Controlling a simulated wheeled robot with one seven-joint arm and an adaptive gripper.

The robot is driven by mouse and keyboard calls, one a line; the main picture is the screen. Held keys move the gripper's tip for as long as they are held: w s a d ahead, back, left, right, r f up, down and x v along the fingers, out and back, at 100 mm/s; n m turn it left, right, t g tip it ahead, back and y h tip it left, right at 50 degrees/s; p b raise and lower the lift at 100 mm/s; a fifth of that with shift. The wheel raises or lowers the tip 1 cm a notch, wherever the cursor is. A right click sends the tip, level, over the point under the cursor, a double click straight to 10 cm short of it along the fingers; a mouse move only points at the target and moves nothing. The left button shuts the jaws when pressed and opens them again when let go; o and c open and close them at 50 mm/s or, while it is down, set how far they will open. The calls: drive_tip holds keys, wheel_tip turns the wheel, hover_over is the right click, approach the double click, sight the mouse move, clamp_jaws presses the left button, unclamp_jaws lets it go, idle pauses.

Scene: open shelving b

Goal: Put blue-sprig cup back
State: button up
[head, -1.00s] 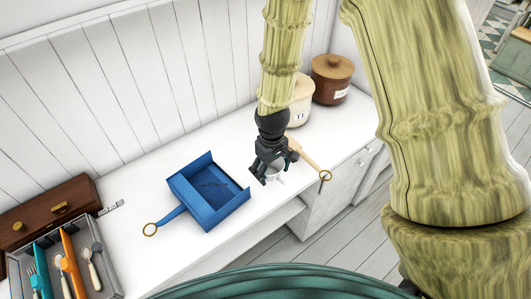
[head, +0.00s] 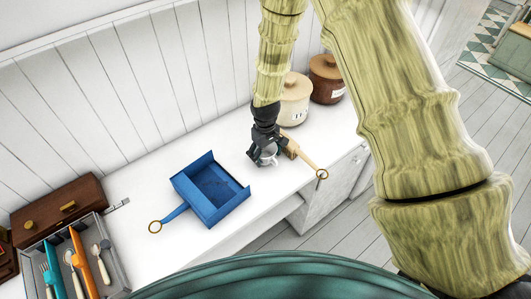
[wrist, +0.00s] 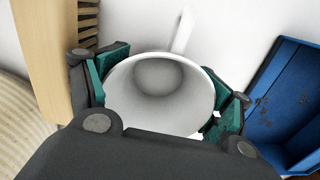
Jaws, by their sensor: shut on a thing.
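A white cup (head: 268,158) is between the fingers of my gripper (head: 266,153), over the white counter, between the blue dustpan and the wooden brush. In the wrist view, the cup (wrist: 160,85) shows its open mouth and empty inside, with its handle pointing up and to the right. The teal finger pads of my gripper (wrist: 166,94) press on both sides of the cup. No blue sprig shows on the parts I can see. I cannot tell whether the cup touches the counter.
A blue dustpan (head: 188,187) with dark specks lies left of the cup. A wooden brush (head: 303,155) lies close on the right, near the counter edge. Two lidded canisters (head: 295,105) (head: 326,88) stand behind. A cutlery tray (head: 119,268) and dark wooden drawer box (head: 60,215) are far left.

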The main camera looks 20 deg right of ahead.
drive_tip(key=shift+f, duration=0.3)
drive_tip(key=shift+f, duration=0.1)
drive_tip(key=o, duration=1.2)
drive_tip(key=shift+c, duration=0.2)
wheel_tip(320, 180, up, 12)
drive_tip(key=b, duration=0.4)
